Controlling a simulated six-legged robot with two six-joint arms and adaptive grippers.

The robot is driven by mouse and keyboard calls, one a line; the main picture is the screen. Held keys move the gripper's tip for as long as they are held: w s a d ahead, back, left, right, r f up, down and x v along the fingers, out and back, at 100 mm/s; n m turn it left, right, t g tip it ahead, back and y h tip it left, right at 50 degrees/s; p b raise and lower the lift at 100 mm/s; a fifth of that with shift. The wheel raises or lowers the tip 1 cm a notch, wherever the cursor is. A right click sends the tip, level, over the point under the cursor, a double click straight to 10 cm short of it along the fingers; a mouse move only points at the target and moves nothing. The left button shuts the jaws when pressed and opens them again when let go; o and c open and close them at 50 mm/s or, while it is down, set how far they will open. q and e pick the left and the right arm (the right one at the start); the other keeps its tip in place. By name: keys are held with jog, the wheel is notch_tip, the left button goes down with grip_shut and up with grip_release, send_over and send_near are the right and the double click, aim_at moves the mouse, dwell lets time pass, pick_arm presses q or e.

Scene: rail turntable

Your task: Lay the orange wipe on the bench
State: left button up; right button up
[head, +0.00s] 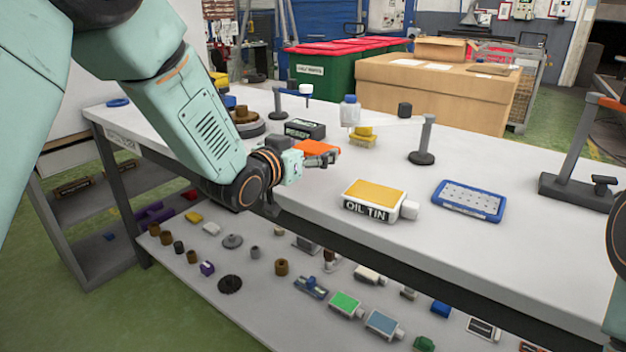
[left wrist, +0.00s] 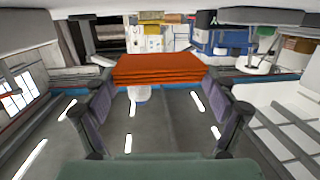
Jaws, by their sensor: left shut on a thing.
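The orange wipe (head: 314,146) is a folded, flat cloth. My left gripper (head: 322,158) is shut on it, over the front part of the bench (head: 310,190), between the dark lettered box and the oil tin. In the left wrist view the wipe (left wrist: 158,68) shows as stacked orange layers between the two fingers of the left gripper (left wrist: 160,85). The wipe looks level; whether it touches the bench top I cannot tell. My right gripper is not in view; only a part of my right arm shows at the right edge of the head view.
The white oil tin (head: 373,200) with a yellow face, a blue tray (head: 468,200) and a dark stand (head: 424,140) lie to the right. A dark lettered box (head: 305,130) and a yellow block (head: 363,137) stand behind. Bare bench lies between wipe and oil tin.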

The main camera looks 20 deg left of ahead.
aim_at(309, 182)
pick_arm(q)
jog(key=shift+f, duration=1.1)
notch_tip(309, 182, down, 3)
jog(key=shift+f+b, duration=0.1)
jog(key=shift+b, duration=0.7)
jog(key=shift+d, duration=0.1)
jog(key=shift+s, duration=0.15)
jog(key=o, duration=0.8)
jog(key=shift+f, duration=0.15)
jog(key=shift+c, duration=0.2)
